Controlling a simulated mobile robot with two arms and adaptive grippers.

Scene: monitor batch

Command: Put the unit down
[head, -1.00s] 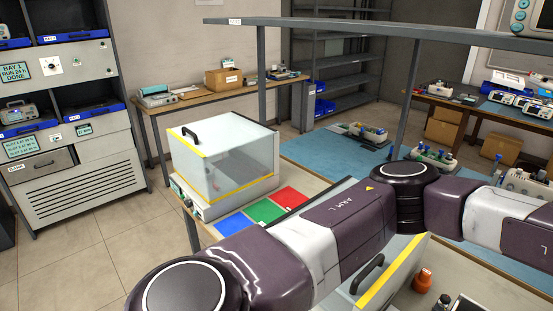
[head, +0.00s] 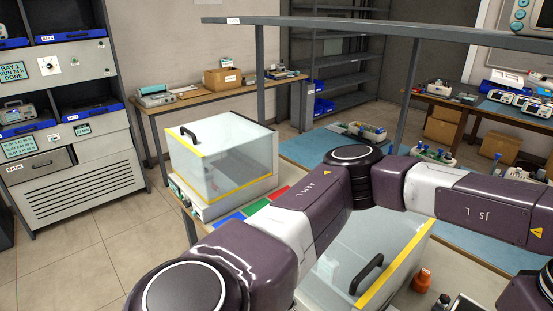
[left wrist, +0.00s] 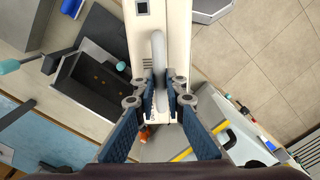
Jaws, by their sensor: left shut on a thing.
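In the left wrist view my left gripper (left wrist: 160,98) is shut on the grey loop handle (left wrist: 158,48) of a cream, narrow-looking unit (left wrist: 178,28). The unit runs out of the top of that view, so most of its body is hidden. What lies directly under it cannot be told. In the head view my left arm crosses the picture, but its gripper and the unit do not show. My right gripper is in neither view.
Two clear-lidded chambers with yellow edges (head: 225,165) (head: 385,248) stand on the bench, partly behind my arm. Coloured pads (head: 228,220) lie between them. An orange bottle (head: 423,278) stands at right. The wrist view shows a dark open tray (left wrist: 95,85) left of the unit.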

